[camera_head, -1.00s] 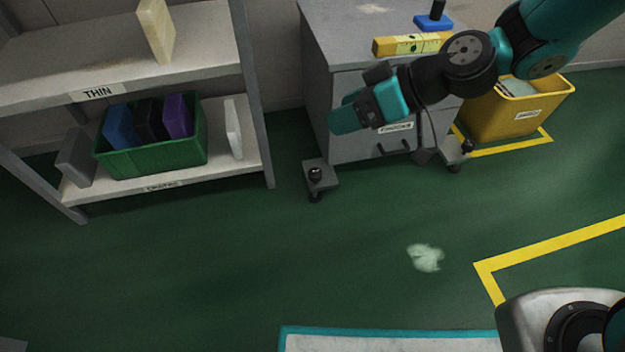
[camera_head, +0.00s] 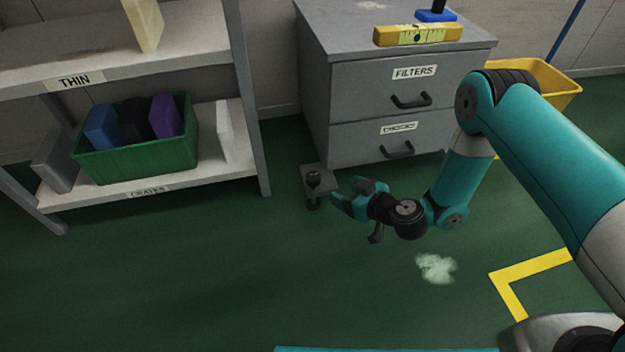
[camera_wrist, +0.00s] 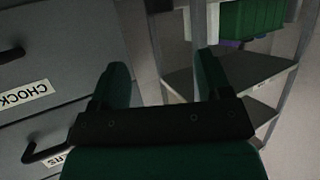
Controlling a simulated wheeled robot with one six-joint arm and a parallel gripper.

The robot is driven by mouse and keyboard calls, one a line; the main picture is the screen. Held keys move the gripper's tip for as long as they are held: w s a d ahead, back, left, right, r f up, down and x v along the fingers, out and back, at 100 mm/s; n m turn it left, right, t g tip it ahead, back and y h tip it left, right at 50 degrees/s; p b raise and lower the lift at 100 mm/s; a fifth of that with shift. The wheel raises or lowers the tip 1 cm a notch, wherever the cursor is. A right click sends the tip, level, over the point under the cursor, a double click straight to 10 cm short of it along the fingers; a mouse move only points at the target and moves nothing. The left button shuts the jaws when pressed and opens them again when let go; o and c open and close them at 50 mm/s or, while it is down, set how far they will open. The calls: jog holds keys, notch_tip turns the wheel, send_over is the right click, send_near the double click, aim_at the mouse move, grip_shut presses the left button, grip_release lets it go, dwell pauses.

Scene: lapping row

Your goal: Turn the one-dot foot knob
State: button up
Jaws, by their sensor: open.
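A black knob (camera_head: 314,178) sits on a small grey foot plate (camera_head: 326,187) at the front left corner of the grey drawer cabinet (camera_head: 345,145). Any dots on it are too small to make out. My gripper (camera_head: 346,194) is low over the floor, just right of the knob, with its fingers pointing left and apart from it. It is open, with nothing between its fingers. In the wrist view both fingers of my gripper (camera_wrist: 163,78) show spread, and the knob is not visible there. The cabinet's right foot is hidden behind my arm.
A grey shelf unit (camera_head: 250,95) with a green crate (camera_head: 140,160) stands left of the cabinet. A yellow bin (camera_head: 555,88) is partly behind my arm. A pale patch (camera_head: 436,268) lies on the green floor. The floor before the shelf is clear.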

aim_at(313, 176)
jog(key=b+x, duration=0.3)
jog(key=x, duration=0.3)
jog(key=b+x, duration=0.3)
jog(key=x, duration=0.4)
jog(key=shift+f+b, duration=0.25)
jog(key=shift+b, duration=0.1)
jog(key=shift+w+a, duration=0.4)
jog(key=c, duration=0.9)
jog(key=shift+a, duration=0.15)
